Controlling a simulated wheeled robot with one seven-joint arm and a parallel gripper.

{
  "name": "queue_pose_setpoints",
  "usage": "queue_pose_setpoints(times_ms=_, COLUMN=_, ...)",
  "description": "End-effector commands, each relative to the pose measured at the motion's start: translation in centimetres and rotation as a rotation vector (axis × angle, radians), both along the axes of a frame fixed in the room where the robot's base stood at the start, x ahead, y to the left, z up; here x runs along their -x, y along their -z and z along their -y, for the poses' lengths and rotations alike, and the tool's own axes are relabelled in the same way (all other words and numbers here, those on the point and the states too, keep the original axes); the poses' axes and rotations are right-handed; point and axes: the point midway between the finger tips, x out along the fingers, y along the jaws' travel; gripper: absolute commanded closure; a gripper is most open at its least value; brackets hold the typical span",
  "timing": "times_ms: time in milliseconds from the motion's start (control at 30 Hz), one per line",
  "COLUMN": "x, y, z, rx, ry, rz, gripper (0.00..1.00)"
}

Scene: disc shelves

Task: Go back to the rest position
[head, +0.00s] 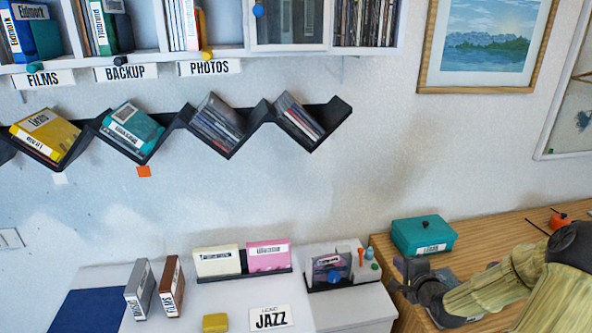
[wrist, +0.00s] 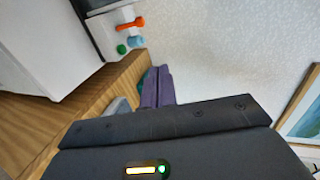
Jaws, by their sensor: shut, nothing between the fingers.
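My gripper (head: 408,270) is at the lower right of the head view, over the wooden desk (head: 485,236) and in front of a teal box (head: 423,236). In the wrist view its two purple-grey fingers (wrist: 157,76) lie side by side, shut and empty. My arm comes in from the right edge of the head view. A bit of green shows behind the fingers in the wrist view, mostly hidden.
A white cabinet (head: 355,309) with a small disc holder (head: 334,270) and colored pegs stands left of the desk. The zigzag wall shelf (head: 341,113) holds disc cases. A framed picture (head: 489,45) hangs on the wall. Bare wall lies between shelf and desk.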

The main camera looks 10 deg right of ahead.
Motion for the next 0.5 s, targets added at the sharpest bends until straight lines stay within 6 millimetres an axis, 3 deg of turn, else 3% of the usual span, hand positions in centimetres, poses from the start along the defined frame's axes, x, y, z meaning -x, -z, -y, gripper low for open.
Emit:
queue_pose_setpoints(times_ms=167, x=-0.2, y=0.6, z=-2.2, rx=0.093, ry=-0.061, rz=-0.087, gripper=1.00)
queue_pose_setpoints(times_ms=333, x=0.3, y=1.7, z=-6.5, rx=0.302, ry=-0.200, rz=-0.269, gripper=1.00)
queue_pose_setpoints(times_ms=500, x=2.0, y=2.0, z=-10.4, rx=0.522, ry=-0.359, rz=-0.446, gripper=1.00)
